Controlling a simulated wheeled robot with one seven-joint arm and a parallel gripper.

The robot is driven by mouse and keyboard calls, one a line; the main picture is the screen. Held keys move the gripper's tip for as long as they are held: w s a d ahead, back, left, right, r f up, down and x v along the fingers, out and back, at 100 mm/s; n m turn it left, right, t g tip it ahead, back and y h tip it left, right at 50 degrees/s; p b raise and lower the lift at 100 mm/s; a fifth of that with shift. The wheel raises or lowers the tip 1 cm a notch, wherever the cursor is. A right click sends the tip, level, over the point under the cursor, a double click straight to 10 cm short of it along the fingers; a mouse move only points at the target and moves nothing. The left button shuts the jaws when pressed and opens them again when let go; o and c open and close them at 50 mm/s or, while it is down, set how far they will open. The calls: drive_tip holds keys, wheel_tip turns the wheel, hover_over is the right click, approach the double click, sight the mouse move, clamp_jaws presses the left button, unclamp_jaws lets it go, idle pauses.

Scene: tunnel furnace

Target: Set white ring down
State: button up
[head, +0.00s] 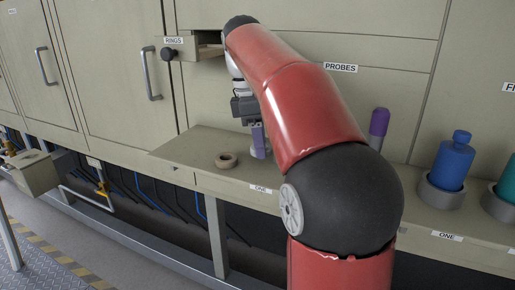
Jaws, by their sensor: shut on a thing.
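My gripper (259,150) points down over the shelf, low near its surface, partly hidden behind my red arm. Its purple finger shows, and it is shut on a pale thing that looks like the white ring (268,147). Only a small light edge of that ring shows beside the finger. I cannot tell whether it touches the shelf. A tan ring (227,160) lies flat on the shelf (190,158), just left of my gripper and apart from it.
A small open drawer labelled RINGS (208,46) is above. A purple probe (379,122), a blue probe (453,160) and a teal probe (507,180) stand in grey holders at the right. The shelf left of the tan ring is clear. Cabinet doors rise behind.

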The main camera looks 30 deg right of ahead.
drive_tip(key=shift+s+d+f+b, duration=0.1)
drive_tip(key=shift+s+f+b, duration=0.1)
drive_tip(key=shift+f+b, duration=0.35)
drive_tip(key=shift+w, duration=0.35)
drive_tip(key=shift+r, duration=0.1)
drive_tip(key=o, duration=1)
